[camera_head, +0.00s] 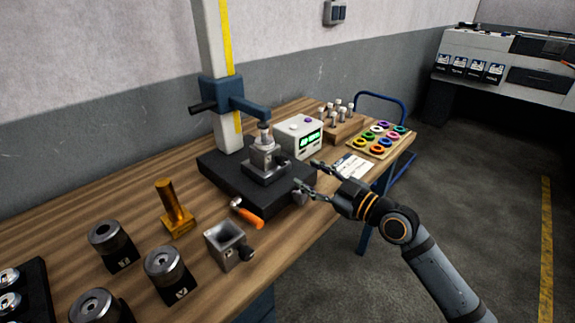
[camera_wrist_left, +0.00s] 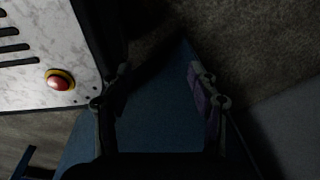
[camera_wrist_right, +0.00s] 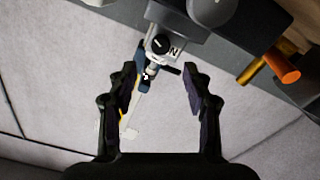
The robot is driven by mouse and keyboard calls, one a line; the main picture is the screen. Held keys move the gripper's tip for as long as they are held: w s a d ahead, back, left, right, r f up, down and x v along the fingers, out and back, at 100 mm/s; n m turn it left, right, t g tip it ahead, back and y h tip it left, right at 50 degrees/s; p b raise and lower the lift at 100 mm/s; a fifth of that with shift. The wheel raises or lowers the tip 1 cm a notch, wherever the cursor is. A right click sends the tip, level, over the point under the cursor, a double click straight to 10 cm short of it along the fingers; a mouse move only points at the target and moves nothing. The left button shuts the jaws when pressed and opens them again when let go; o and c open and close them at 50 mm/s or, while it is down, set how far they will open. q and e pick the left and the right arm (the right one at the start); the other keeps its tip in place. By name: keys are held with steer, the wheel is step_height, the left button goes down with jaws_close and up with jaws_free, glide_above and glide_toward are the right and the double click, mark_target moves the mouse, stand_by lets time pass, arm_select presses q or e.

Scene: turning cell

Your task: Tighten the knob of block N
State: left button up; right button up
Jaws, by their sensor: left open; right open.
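Block N (camera_wrist_right: 175,52), a grey block bearing the letter N, shows at the top middle of the right wrist view. Its black knob (camera_wrist_right: 160,43) is beside the letter. In the head view, a grey block (camera_head: 264,163) stands on a black plate (camera_head: 222,168) beneath the stand's blue arm; its letter is not legible there. My right gripper (camera_head: 307,178) is open at the plate's right edge, its fingers pointing toward that block. In the right wrist view the fingers (camera_wrist_right: 160,88) are apart and empty, with the knob beyond them. My left gripper (camera_wrist_left: 160,82) is open and empty, outside the head view.
An orange-handled tool (camera_head: 248,216) lies at the plate's front edge. A hollow grey block (camera_head: 228,241), a brass piece (camera_head: 174,210) and several dark round fixtures stand on the wooden table to the left. A display box (camera_head: 300,138) stands behind. A red button (camera_wrist_left: 60,80) is beside my left gripper.

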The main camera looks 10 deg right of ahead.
mark_target(284, 161)
steer(key=p+x, duration=0.1)
steer(key=x, duration=0.6)
steer(key=shift+w+a+r, duration=0.1)
steer(key=shift+w+a, duration=0.05)
steer(key=shift+a, duration=0.05)
steer(key=shift+w+a, duration=0.25)
steer(key=shift+w, duration=0.05)
steer(key=shift+c, duration=0.3)
jaws_close()
